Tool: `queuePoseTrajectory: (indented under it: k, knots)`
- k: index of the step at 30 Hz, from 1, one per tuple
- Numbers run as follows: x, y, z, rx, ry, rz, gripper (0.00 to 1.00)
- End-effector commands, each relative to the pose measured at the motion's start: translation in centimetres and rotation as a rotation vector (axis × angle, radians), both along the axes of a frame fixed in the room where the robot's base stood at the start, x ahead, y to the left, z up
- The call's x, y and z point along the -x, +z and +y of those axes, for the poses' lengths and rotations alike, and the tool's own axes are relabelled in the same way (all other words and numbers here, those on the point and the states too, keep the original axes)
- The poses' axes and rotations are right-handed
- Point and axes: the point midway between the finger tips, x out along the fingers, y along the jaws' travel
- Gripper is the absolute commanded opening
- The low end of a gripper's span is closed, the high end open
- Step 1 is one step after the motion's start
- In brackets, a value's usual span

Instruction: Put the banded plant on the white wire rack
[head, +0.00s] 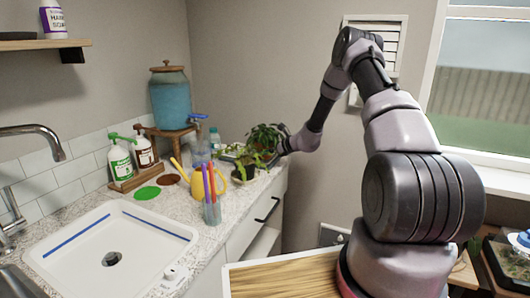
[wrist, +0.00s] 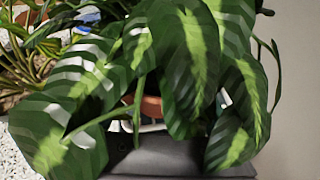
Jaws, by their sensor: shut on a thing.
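The banded plant fills most of the wrist view, with broad green leaves striped in pale bands (wrist: 185,50). A small part of its terracotta pot (wrist: 152,105) shows between the leaves. In the head view a leafy plant (head: 265,135) is at the far right end of the counter, right at my gripper (head: 282,146). My gripper's grey body (wrist: 165,160) shows below the pot; leaves hide its fingertips. It is shut on the banded plant. Whitish bars show just below the pot, perhaps the white wire rack (wrist: 150,127), mostly hidden. I cannot tell whether the pot touches it.
Another plant (wrist: 22,60) stands close on the left in the wrist view. A wall is on the right.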

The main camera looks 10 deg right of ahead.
Motion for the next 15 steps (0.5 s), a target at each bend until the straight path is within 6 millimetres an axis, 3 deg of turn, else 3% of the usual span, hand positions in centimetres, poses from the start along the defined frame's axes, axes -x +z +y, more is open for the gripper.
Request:
queuePoseTrajectory:
  k: [6,7,15]
  knots:
    - [-0.03,-0.25,0.02,-0.001,0.0,-0.001,0.0]
    - [0.02,-0.37,0.0,0.001,0.0,0.001,0.98]
    - [0.01,-0.24,-0.01,0.0,0.0,0.0,1.0]
